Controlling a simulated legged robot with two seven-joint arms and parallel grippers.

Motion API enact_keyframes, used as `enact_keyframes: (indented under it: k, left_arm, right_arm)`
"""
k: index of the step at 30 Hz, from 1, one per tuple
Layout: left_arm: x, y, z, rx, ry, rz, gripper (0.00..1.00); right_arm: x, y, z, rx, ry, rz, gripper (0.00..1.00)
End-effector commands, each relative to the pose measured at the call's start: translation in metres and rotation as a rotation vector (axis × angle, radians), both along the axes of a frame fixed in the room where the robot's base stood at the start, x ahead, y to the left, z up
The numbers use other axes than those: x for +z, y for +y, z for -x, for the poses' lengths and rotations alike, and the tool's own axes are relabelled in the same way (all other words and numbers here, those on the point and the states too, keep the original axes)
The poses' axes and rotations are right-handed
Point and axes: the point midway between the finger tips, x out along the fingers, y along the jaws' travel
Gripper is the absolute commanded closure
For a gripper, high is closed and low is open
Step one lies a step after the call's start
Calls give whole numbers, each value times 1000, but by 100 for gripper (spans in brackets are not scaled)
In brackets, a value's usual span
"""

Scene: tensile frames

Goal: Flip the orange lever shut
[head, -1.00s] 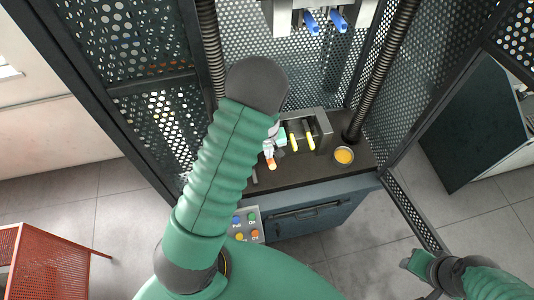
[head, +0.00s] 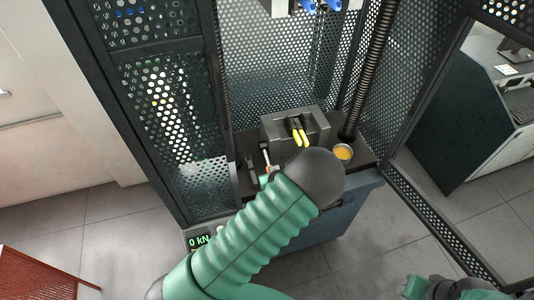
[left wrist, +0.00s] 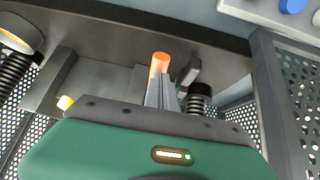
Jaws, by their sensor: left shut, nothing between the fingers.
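The orange lever (head: 267,168) has a pale shaft and an orange tip and stands at the left of the grey grip block (head: 318,125) on the machine's dark bed. Its orange tip (left wrist: 160,62) shows clearly in the left wrist view, pointing toward the top of the picture, just beyond my green wrist housing. My left gripper (head: 269,178) is mostly hidden behind my own arm in the head view. It is shut and empty, close to the lever; whether it touches is unclear. My right gripper (head: 417,286) is at the lower right, away from the machine, its jaws unclear.
Two yellow-tipped levers (head: 299,136) stand on the block right of the orange one. A round dish with orange contents (head: 343,153) sits at the bed's right. Perforated guards and a ribbed column (head: 370,70) enclose the space. Blue-handled parts (head: 307,6) hang above.

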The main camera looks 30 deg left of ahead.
Motion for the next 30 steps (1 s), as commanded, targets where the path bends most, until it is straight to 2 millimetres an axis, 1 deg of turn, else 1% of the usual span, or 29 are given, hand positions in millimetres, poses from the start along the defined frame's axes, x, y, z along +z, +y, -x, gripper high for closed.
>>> enact_keyframes:
  k: [1, 4, 9, 16, 30]
  left_arm:
    - [-11, 0, 1, -1, -20, -26, 100]
    - [-18, 1, 0, 0, -60, -72, 100]
    - [-26, 3, -2, 5, -58, -63, 100]
    - [-31, 5, -3, 4, -56, -62, 100]
    - [-33, 7, -1, 8, -50, -61, 100]
  right_arm:
    - [-11, 0, 0, 0, 0, 0, 60]
    - [-19, 0, 0, -1, 0, 0, 60]
    - [-27, 0, 0, -1, 0, 0, 60]
    - [-31, 0, 0, -1, 0, 0, 60]
    - [-31, 0, 0, -1, 0, 0, 60]
